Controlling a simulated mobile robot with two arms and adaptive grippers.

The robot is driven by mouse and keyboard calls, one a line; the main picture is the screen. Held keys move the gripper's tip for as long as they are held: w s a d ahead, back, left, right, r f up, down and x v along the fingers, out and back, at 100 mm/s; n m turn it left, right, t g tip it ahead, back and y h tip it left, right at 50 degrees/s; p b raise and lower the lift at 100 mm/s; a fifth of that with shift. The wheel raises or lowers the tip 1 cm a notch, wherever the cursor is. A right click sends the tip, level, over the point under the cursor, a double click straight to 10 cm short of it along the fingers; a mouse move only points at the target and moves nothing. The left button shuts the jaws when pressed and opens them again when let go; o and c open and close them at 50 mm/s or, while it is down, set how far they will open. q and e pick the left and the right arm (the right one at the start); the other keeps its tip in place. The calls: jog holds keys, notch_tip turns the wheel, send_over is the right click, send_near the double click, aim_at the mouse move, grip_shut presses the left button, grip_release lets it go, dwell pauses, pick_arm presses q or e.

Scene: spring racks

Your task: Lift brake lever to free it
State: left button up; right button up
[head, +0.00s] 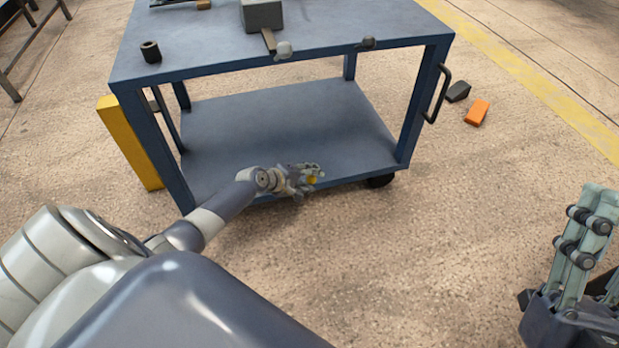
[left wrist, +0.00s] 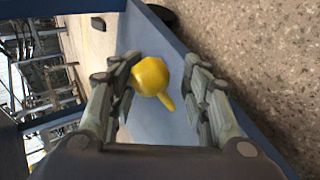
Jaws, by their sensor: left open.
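A yellow lever with a rounded knob and a short narrow stem, seemingly the brake lever (left wrist: 153,77), shows in the left wrist view at the cart's lower shelf edge. In the head view only a small yellow patch of it (head: 312,180) shows beside my left gripper (head: 308,174). My left gripper is open, with its fingers on either side of the yellow knob in the left wrist view (left wrist: 158,75). Gaps show between the knob and the fingers. The blue cart (head: 285,130) stands in front of me. My right gripper (head: 588,240) is at the right edge, partly cut off.
A grey block (head: 262,14) and a dark ring (head: 150,51) are on the cart top. A yellow post (head: 130,142) stands at the cart's left. An orange block (head: 477,112) and a dark block (head: 458,91) lie on the floor at right. The lower shelf is clear.

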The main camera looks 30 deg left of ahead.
pick_arm(q)
jog(key=shift+s+a+r, duration=0.1)
jog(key=shift+s+r, duration=0.15)
jog(key=shift+s, duration=0.3)
jog(key=v, duration=1.1)
jog(key=shift+w, duration=0.15)
jog(key=shift+c, duration=0.6)
